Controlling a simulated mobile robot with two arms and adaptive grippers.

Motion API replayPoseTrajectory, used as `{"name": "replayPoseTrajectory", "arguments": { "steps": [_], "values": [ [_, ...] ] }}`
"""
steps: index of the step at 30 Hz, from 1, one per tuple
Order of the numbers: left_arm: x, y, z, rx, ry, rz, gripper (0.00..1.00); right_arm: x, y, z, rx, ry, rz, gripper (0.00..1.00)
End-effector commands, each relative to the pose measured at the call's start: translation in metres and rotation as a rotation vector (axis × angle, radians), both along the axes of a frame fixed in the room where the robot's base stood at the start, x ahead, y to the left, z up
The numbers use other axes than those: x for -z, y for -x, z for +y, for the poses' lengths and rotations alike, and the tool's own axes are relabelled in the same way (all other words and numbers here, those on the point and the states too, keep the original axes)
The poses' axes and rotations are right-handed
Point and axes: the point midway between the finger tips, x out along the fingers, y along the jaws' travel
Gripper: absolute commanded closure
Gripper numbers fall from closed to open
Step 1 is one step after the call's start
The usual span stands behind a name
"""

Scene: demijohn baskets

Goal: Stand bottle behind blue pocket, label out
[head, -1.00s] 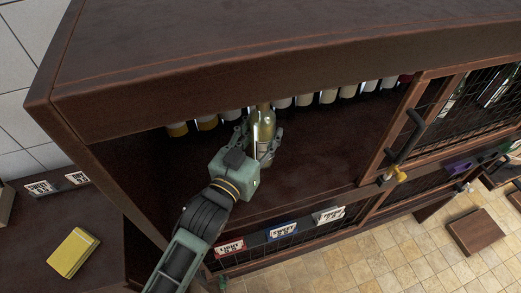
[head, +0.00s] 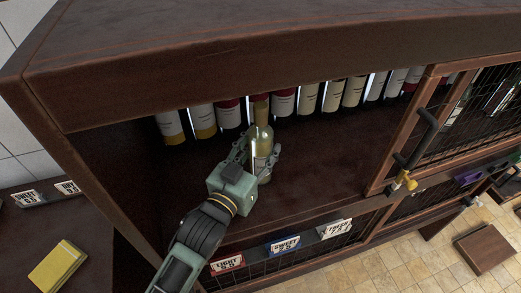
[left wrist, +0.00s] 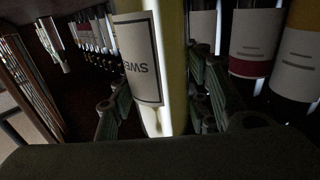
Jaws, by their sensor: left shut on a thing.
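A pale yellow-green bottle (head: 262,143) is upright inside the dark cabinet, in front of the back row. My left gripper (head: 257,156) is shut on it, with fingers at both sides. In the left wrist view the held bottle (left wrist: 174,60) shows a white label (left wrist: 138,58) with dark letters beginning "SWE". In the head view its label cannot be made out. The blue pocket (head: 283,245), with a "SWEET" card, is on the cabinet's front edge, to the lower right of the bottle. I cannot tell whether the bottle's base touches the shelf. My right gripper is not in view.
A row of several bottles (head: 308,98) stands along the back. A red pocket (head: 228,264) and a grey pocket (head: 335,230) flank the blue one. The shelf (head: 320,165) is clear right of the held bottle. A mesh door (head: 465,105) is at right.

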Motion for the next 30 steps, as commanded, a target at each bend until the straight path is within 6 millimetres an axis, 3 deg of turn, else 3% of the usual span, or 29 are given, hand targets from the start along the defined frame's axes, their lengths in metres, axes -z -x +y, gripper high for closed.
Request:
{"name": "replayPoseTrajectory", "arguments": {
  "steps": [3, 4, 10, 21, 26, 30],
  "values": [
    [0.0, 0.0, 0.0, 0.0, 0.003, -0.006, 1.0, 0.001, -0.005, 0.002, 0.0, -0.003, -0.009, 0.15],
    [0.003, 0.0, 0.0, 0.0, 0.0, 0.001, 0.54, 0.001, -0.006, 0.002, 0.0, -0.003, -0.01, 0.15],
    [0.003, 0.0, 0.0, 0.0, 0.0, 0.001, 0.37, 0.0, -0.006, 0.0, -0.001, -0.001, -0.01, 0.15],
    [0.0, 0.001, 0.0, 0.0, 0.0, 0.0, 0.37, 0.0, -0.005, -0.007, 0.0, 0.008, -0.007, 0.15],
    [0.004, 0.022, 0.011, 0.0, -0.001, 0.003, 0.37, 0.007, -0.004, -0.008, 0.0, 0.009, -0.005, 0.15],
    [0.005, 0.05, 0.025, 0.0, -0.002, 0.004, 0.37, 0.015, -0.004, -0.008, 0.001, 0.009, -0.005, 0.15]
  ]
}}
